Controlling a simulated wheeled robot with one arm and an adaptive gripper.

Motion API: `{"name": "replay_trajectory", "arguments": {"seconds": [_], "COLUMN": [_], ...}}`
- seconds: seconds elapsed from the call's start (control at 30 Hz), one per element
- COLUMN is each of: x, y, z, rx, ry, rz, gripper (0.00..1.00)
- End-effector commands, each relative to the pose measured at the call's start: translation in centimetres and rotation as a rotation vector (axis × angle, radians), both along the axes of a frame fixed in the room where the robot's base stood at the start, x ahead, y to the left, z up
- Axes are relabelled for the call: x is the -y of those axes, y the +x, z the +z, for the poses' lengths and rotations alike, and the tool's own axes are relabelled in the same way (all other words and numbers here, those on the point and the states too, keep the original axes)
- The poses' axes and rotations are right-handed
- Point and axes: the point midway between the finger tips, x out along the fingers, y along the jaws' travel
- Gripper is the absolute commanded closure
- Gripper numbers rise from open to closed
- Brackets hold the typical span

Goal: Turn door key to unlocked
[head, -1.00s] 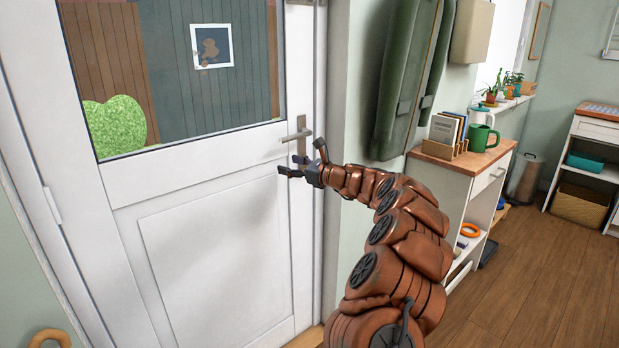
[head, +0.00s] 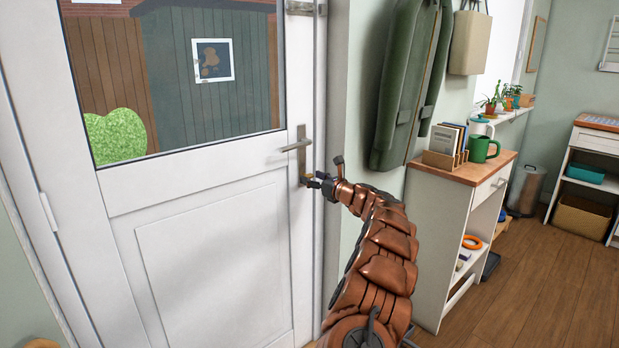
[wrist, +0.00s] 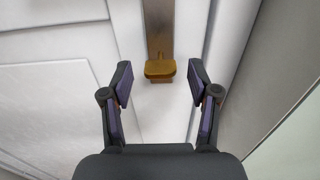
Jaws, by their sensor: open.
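The door key is a flat brass piece (wrist: 160,69) standing out from the lower end of a metal lock plate (wrist: 159,28) in the wrist view. My gripper (wrist: 160,90) is open, with one finger on each side of the key and clear space between each finger and it. The fingers do not touch the key. In the head view my gripper (head: 312,181) is at the door's right edge, just below the lever handle (head: 297,145). The key is small and hard to make out there beside the fingers.
The white door (head: 215,255) looks closed and has a window in its upper half. A white cabinet (head: 440,210) with a green mug (head: 483,148) stands beyond my arm. The wooden floor at right is largely clear.

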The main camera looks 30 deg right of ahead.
Motion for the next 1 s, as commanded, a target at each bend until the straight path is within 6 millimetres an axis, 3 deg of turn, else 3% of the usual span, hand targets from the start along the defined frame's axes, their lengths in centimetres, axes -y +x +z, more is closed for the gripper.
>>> {"name": "replay_trajectory", "arguments": {"seconds": [0.3, 0.7, 1.0], "x": [-0.2, -0.2, -0.2], "y": [1.9, 2.2, 2.2], "z": [0.1, 0.1, 0.1], "rx": [0.0, 0.002, 0.002], "ry": [-0.001, 0.0, -0.001], "rz": [-0.001, -0.001, -0.001], "gripper": [0.4, 0.4, 0.71]}}
